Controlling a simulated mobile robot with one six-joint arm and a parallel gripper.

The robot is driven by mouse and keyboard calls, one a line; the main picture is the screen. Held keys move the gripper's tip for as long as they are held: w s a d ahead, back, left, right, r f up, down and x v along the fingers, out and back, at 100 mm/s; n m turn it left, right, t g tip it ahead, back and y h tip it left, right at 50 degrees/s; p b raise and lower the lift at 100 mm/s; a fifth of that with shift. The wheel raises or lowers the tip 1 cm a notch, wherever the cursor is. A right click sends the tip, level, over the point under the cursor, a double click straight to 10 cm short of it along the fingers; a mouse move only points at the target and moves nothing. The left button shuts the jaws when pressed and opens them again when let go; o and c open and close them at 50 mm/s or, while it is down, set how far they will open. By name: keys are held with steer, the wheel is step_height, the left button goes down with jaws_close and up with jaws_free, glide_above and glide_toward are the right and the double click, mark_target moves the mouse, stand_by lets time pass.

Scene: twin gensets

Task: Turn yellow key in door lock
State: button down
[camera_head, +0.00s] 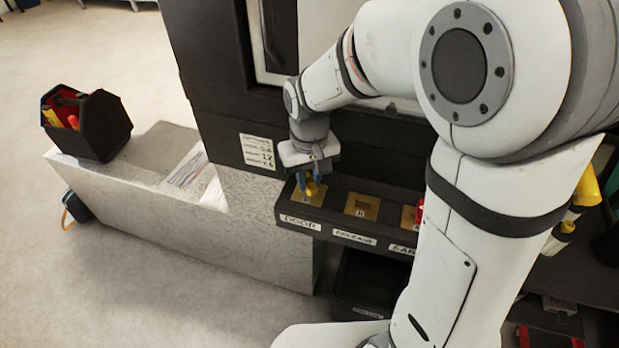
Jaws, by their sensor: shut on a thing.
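My gripper (312,184) is at the left end of a dark ledge, pointing down, shut on the yellow key (312,189). The key is at the leftmost brass lock plate (302,200), above a white label that appears to read "DOOR" (300,223). The fingers partly cover the key, so I cannot tell how deep it sits or its exact angle. A second brass plate (361,206) with a dark slot lies to the right. A third plate (408,218) is partly hidden by my arm, with a red item (419,212) at it.
A black tool caddy (104,128) stands on a grey concrete block (135,185) at left, beside a paper sheet (187,167). A dark cabinet (215,90) rises behind the ledge. Yellow-handled items (588,188) are at right. Open floor (90,290) lies at lower left.

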mark_target(309, 180)
steer(key=m, duration=0.8)
steer(key=shift+a, duration=0.1)
steer(key=c, duration=1.2)
jaws_free()
steer(key=shift+r, duration=0.1)
step_height(309, 180, up, 8)
steer(key=p, duration=0.5)
steer(key=shift+f, duration=0.25)
steer(key=shift+f, duration=0.1)
